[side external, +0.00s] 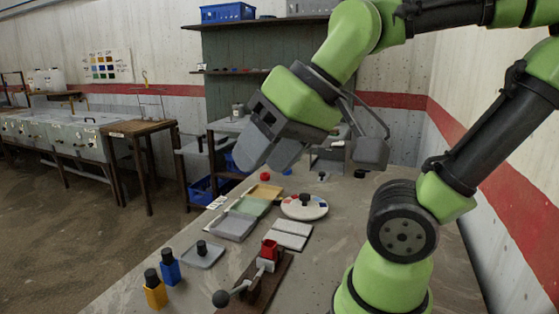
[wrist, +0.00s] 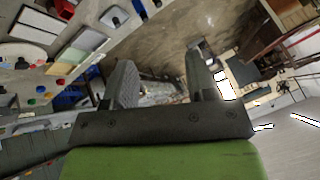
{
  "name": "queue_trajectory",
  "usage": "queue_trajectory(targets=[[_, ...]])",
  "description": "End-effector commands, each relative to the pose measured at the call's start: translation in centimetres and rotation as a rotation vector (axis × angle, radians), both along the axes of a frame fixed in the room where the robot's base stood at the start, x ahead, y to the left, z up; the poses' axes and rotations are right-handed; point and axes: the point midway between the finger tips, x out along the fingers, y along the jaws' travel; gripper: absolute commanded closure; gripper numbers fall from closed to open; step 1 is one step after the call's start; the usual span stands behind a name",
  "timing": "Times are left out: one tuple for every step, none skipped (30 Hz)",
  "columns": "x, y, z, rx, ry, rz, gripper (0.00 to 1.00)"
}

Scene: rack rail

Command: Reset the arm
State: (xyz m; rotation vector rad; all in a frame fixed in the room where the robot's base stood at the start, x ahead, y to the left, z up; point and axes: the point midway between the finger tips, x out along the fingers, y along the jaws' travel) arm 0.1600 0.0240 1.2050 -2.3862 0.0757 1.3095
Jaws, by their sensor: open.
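My gripper (side external: 268,155) hangs in the air above the far part of the grey worktable (side external: 340,262), tilted down to the left in the side view. Its two grey fingers are apart. In the wrist view the gripper (wrist: 163,72) also shows open, with nothing between the fingers. My green arm reaches over the table from the right. The fingertips look clear of the table and its objects, but their exact height is hard to tell.
A shelf rack (side external: 230,60) stands behind. Floor is free at left.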

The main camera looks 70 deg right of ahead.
Motion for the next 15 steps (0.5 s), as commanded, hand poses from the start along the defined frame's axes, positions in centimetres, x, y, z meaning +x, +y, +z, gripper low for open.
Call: queue_trajectory(targets=[[-0.81,0.18,-0.29,0.008,-0.018,0.001,0.48],[-1.10,0.24,-0.43,0.012,-0.024,0.001,0.48],[-1.40,0.29,-0.60,0.015,-0.029,0.000,0.48],[-1.55,0.33,-0.68,0.017,-0.033,0.000,0.48],[-1.66,0.35,-0.75,0.019,-0.035,-0.001,0.48],[-1.74,0.37,-0.81,0.020,-0.036,-0.001,0.48],[-1.76,0.37,-0.82,0.020,-0.036,-0.001,0.48],[-1.76,0.37,-0.83,0.020,-0.036,-0.001,0.48],[-1.75,0.37,-0.83,0.020,-0.035,-0.001,0.48],[-1.74,0.37,-0.82,0.020,-0.035,-0.001,0.48],[-1.73,0.37,-0.81,0.020,-0.035,-0.001,0.48],[-1.73,0.37,-0.81,0.020,-0.035,-0.001,0.48],[-1.73,0.37,-0.80,0.020,-0.034,-0.001,0.48],[-1.73,0.37,-0.80,0.020,-0.034,-0.001,0.48],[-1.72,0.36,-0.80,0.020,-0.034,-0.001,0.48]])
